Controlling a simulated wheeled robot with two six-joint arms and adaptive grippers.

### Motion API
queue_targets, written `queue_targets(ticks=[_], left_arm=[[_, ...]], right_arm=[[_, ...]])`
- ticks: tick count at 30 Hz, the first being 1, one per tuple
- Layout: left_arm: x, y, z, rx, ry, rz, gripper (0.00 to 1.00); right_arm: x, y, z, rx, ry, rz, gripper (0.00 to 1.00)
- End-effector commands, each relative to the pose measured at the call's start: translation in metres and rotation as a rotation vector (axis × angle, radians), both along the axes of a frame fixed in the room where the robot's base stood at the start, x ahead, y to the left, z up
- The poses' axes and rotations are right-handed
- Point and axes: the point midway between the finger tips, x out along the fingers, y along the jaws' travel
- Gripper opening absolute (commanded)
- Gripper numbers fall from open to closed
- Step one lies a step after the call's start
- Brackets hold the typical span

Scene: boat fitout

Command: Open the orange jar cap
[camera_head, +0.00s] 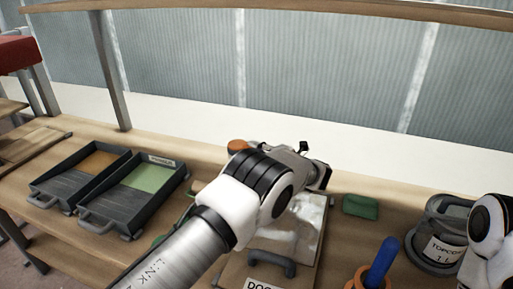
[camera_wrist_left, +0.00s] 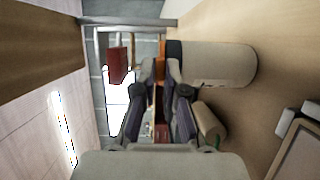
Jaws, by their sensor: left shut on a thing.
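The orange jar cap (camera_head: 238,146) shows in the head view just above my left wrist joint. In the left wrist view an orange strip of the cap (camera_wrist_left: 159,66) shows between the fingertips of my left gripper (camera_wrist_left: 160,75), which is shut on it. The cream jar (camera_wrist_left: 218,64) with a dark band lies sideways in this turned view, right beside the cap. I cannot tell whether cap and jar are apart. In the head view my left arm hides the jar and the fingers. Only part of my right arm shows at the right edge; its gripper is out of view.
Two dark trays stand left, one with an orange-brown panel (camera_head: 101,160), one green (camera_head: 150,177). A green block (camera_head: 360,206), a lidded tub (camera_head: 437,235) and a blue-handled tool (camera_head: 383,258) in an orange holder are right. A tan cylinder (camera_wrist_left: 208,121) is near the gripper.

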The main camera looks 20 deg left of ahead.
Motion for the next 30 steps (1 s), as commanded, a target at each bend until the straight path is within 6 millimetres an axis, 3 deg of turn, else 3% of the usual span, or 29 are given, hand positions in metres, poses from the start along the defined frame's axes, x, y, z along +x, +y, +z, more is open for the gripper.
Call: queue_targets(ticks=[18,30], left_arm=[[0.000,0.012,0.045,-0.408,0.013,0.001,0.00],[0.000,0.019,0.051,-0.563,0.020,0.001,0.00]], right_arm=[[0.000,0.000,0.071,0.000,0.000,0.000,0.40],[0.000,0.000,0.092,0.000,0.000,0.000,0.40]])
